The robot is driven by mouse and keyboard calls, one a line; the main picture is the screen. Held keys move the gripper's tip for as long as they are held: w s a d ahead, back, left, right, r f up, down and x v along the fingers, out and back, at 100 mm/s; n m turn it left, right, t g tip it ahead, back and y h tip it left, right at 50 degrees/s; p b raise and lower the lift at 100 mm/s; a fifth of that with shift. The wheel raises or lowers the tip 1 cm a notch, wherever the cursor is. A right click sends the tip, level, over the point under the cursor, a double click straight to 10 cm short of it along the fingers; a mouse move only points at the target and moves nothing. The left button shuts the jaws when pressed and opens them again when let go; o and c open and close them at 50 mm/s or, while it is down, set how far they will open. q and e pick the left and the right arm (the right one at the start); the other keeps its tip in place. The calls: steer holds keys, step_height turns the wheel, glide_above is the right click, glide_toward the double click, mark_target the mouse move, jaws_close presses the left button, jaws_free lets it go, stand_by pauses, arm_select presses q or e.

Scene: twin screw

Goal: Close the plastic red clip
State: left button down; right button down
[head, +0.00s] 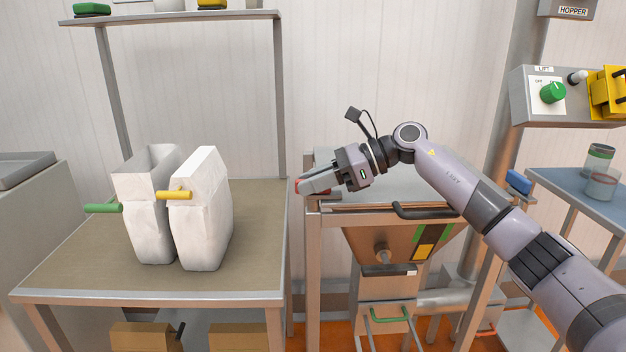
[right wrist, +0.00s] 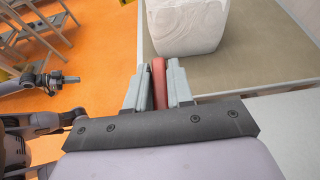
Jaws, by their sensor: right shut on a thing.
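My right gripper (head: 312,184) is level, pointing left, near the left end of the metal hopper top. It is shut on a red piece, the red clip (right wrist: 158,82), which sits between its two grey fingers in the right wrist view. A little of the red clip also shows at the fingertips in the head view (head: 298,186). The fingers hide most of it, and I cannot tell whether the clip is open or closed. At the left of the right wrist view, part of my left arm shows, its end small and unclear.
Two white bags stand on the table (head: 75,270) at left, with a green clip (head: 103,208) and a yellow clip (head: 174,195). A shelf (head: 170,18) is above. The hopper handle (head: 425,211) is below my right arm. The table's right part is clear.

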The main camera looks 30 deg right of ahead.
stand_by(0.3)
steer(key=c, duration=1.1)
jaws_free()
steer(key=v, duration=0.7)
steer(key=shift+d+b, duration=0.15)
steer(key=shift+b, duration=0.15)
